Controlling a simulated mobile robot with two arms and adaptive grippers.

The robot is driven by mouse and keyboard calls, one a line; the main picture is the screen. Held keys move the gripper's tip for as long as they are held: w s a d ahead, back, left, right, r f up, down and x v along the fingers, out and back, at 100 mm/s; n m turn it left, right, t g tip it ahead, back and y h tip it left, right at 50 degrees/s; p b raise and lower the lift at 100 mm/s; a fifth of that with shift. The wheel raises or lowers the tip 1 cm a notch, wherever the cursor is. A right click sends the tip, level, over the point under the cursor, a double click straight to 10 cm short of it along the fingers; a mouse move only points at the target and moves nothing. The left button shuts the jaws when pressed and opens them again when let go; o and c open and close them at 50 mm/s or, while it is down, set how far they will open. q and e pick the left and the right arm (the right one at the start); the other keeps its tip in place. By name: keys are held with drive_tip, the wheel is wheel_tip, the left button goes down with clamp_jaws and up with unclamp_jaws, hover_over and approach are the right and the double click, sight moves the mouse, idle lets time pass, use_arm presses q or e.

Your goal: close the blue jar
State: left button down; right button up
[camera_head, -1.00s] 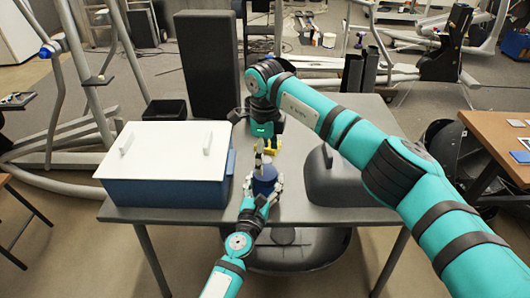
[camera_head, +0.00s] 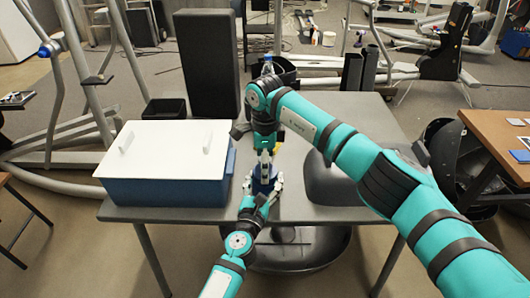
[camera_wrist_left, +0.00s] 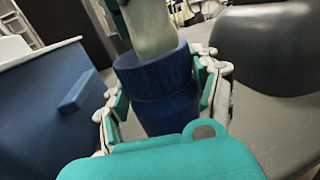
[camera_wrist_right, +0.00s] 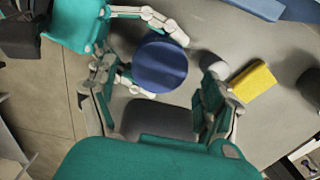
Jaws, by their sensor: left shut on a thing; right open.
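The blue jar (camera_head: 264,187) stands on the grey table, with its ribbed blue lid (camera_wrist_left: 153,72) on top in the left wrist view. The lid (camera_wrist_right: 160,65) shows from above as a round blue disc in the right wrist view. My left gripper (camera_head: 263,184) is shut on the jar, with a finger on either side of its body. My right gripper (camera_head: 265,160) is open and points down over the lid. Its fingers (camera_wrist_right: 158,88) are apart in the right wrist view. I cannot tell whether they touch the lid, and they partly hide the jar in the head view.
A blue box with a white lid (camera_head: 170,148) stands left of the jar. A dark grey rounded thing (camera_head: 337,178) is close on the right. A yellow block (camera_wrist_right: 253,82) lies nearby on the table (camera_head: 370,110). A black bin (camera_head: 166,108) stands at the back left.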

sight(256, 188)
drive_tip(key=shift+f, duration=1.55)
drive_tip(key=c, duration=1.2)
drive_tip(key=m, duration=0.6)
drive_tip(key=o, duration=1.3)
drive_tip(key=shift+c, duration=0.2)
drive_tip(key=shift+r, duration=0.1)
